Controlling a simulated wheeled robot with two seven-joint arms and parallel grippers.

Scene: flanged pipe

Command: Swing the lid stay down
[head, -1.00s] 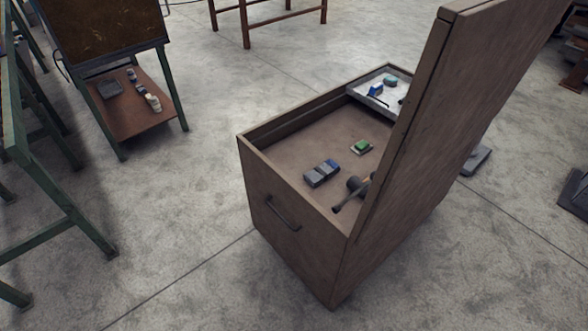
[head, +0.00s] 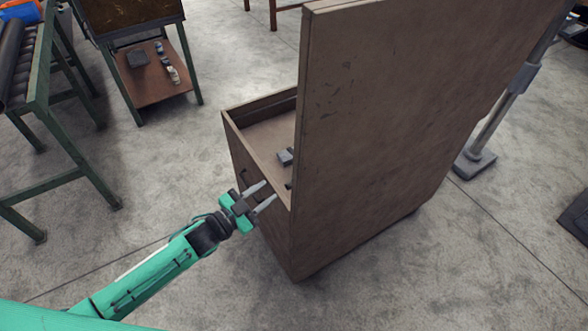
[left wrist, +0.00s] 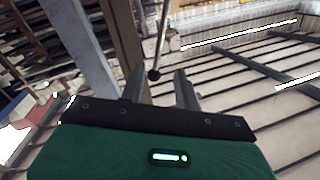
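The brown chest (head: 281,238) stands with its lid (head: 420,110) raised upright. My left gripper (head: 269,192) is open and empty, beside the chest's near wall close to the rim and the lid's edge. In the left wrist view, a thin dark rod with a round knob at its lower end, which looks like the lid stay (left wrist: 160,40), hangs down beside a brown wooden edge. Its knob appears between the two open fingers (left wrist: 158,88); whether it lies at their depth I cannot tell. The stay does not show in the head view. My right gripper is not in view.
Small items (head: 286,156) lie inside the chest, mostly hidden by the lid. A green-framed roller stand (head: 42,90) and a small table with a brown shelf (head: 155,88) stand at left. A grey post on a foot (head: 476,165) stands right of the chest. Floor in front is clear.

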